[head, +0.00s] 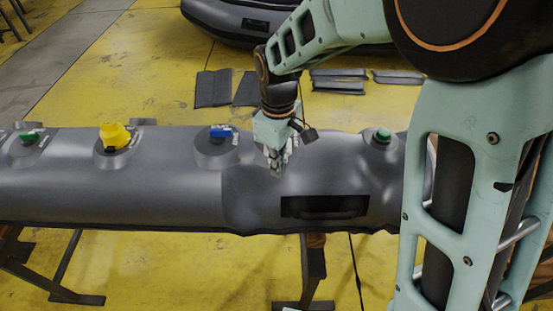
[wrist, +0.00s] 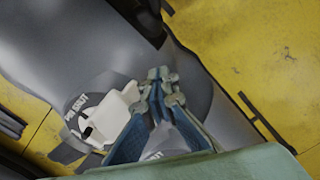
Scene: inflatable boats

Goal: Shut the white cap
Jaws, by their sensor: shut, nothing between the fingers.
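The white cap (wrist: 112,113) sits on a round grey valve patch with white lettering, on the grey boat tube (wrist: 75,45). A small dark gap shows at its lower left side; I cannot tell how far open it is. My gripper (wrist: 160,78) is shut and empty, its fingers just right of the white cap and partly in front of it. I cannot tell whether they touch it. In the head view my gripper (head: 273,168) points down at the tube (head: 120,190) and hides most of the white cap.
Along the tube are a green cap (head: 30,136), a yellow cap (head: 115,135), a blue cap (head: 220,131) and another green cap (head: 383,134). A dark handle patch (head: 325,207) is on the tube's front. Dark flat pads (head: 213,88) lie on the yellow floor behind.

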